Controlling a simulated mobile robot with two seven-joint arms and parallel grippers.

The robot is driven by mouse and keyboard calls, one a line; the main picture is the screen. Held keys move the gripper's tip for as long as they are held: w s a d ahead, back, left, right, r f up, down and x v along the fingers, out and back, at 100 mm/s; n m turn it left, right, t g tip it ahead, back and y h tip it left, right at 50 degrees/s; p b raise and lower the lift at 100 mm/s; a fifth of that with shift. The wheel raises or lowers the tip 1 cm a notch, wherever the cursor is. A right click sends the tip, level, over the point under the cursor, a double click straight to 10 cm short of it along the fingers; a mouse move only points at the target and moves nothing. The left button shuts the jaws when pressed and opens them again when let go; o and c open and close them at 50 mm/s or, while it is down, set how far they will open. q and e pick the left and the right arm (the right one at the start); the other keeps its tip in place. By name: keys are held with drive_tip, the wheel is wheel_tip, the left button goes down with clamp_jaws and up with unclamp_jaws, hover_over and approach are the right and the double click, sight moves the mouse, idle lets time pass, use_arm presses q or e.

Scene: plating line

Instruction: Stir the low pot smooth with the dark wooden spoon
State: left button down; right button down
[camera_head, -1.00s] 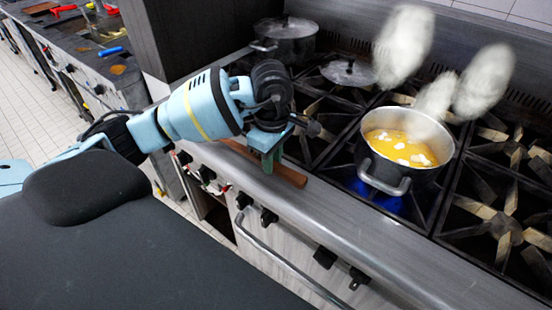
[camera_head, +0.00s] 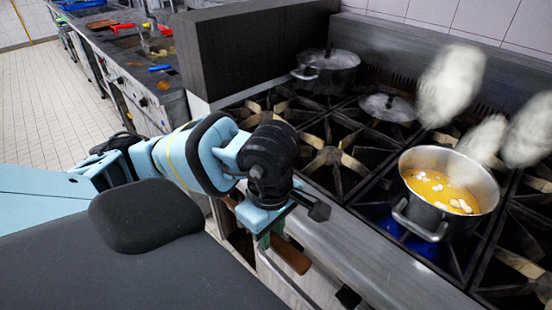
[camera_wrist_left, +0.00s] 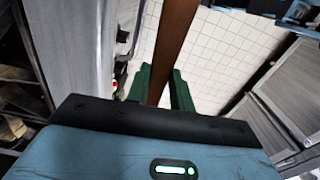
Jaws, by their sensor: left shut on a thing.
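The low pot (camera_head: 447,222) is an open metal pot on a burner at the right of the head view. It holds yellow-orange food (camera_head: 440,188) with white lumps, and a blue flame shows beneath. My left gripper (camera_head: 268,238) is at the stove's front edge, left of the pot and apart from it. It is shut on the dark wooden spoon (camera_head: 291,257), seen as a brown bar. In the left wrist view, the green fingers (camera_wrist_left: 160,88) sit around the spoon's brown shaft (camera_wrist_left: 174,38). The spoon's ends are not clear. My right gripper is out of view.
A lidded pot (camera_head: 326,72) stands at the back left of the stove (camera_head: 350,250). A lower lidded vessel (camera_head: 387,108) sits to its right. Pale steam puffs (camera_head: 450,85) hang above the low pot. A dark upright box (camera_head: 255,45) stands left of the burners.

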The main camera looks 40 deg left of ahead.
use_arm(q)
drive_tip(key=w+d+f+m, duration=0.1)
drive_tip(key=w+m, duration=0.1)
drive_tip(key=m, duration=0.7)
drive_tip(key=w+d+m, duration=0.2)
drive_tip(key=w+m, duration=0.1)
drive_tip(key=m, duration=0.6)
drive_tip(key=shift+d+f, duration=0.3)
drive_tip(key=shift+f, duration=0.1)
